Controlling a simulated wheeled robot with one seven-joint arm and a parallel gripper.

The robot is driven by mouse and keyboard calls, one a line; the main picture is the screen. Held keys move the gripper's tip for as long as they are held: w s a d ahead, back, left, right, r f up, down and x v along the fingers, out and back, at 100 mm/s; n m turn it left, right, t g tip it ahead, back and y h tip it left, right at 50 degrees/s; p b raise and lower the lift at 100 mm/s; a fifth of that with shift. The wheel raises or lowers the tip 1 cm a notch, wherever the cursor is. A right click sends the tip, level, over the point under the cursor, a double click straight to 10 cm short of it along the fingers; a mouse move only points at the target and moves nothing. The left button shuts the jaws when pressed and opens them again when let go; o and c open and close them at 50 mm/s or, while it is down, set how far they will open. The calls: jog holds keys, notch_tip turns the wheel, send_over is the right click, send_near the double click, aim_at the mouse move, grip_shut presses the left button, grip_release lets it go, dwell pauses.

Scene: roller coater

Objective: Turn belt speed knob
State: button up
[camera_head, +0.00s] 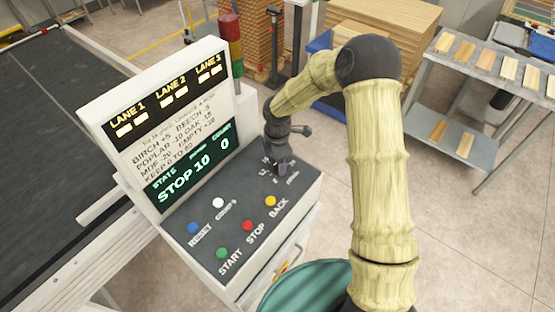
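The control panel (230,215) slopes below an upright display (165,130) that reads STOP, 10 and 0. The belt speed knob (283,169) is a small dark purplish shape at the panel's upper right, with small white marks around it. It is mostly hidden by my gripper (280,158), which points down onto that spot from above. The fingers are dark and small here, so I cannot tell whether they are open, shut or touching the knob.
Blue (193,228), white (218,202), green (222,253), red (247,225) and yellow (270,201) buttons sit on the panel. A signal tower (231,40) stands behind the display. A dark conveyor belt (50,110) is at left, a teal bin (305,288) in front.

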notch_tip(320, 180, up, 17)
jog(key=b, duration=0.3)
jog(key=shift+r+b, duration=0.2)
jog(key=shift+b, duration=0.1)
dwell(0.4)
jog(key=s+d+f+m+t, duration=0.1)
jog(key=s+d+f+m, duration=0.2)
jog(key=s+d+m, duration=0.4)
jog(key=s+d+f+m+t, duration=0.1)
jog(key=s+d+f+m, duration=0.2)
jog(key=s+d+m, duration=0.5)
jog(key=s+m, duration=0.3)
jog(key=m, duration=0.4)
jog(key=shift+s+d+f+t+b, duration=0.2)
jog(key=shift+s+d+t+b, duration=0.1)
jog(key=shift+s+b, duration=0.1)
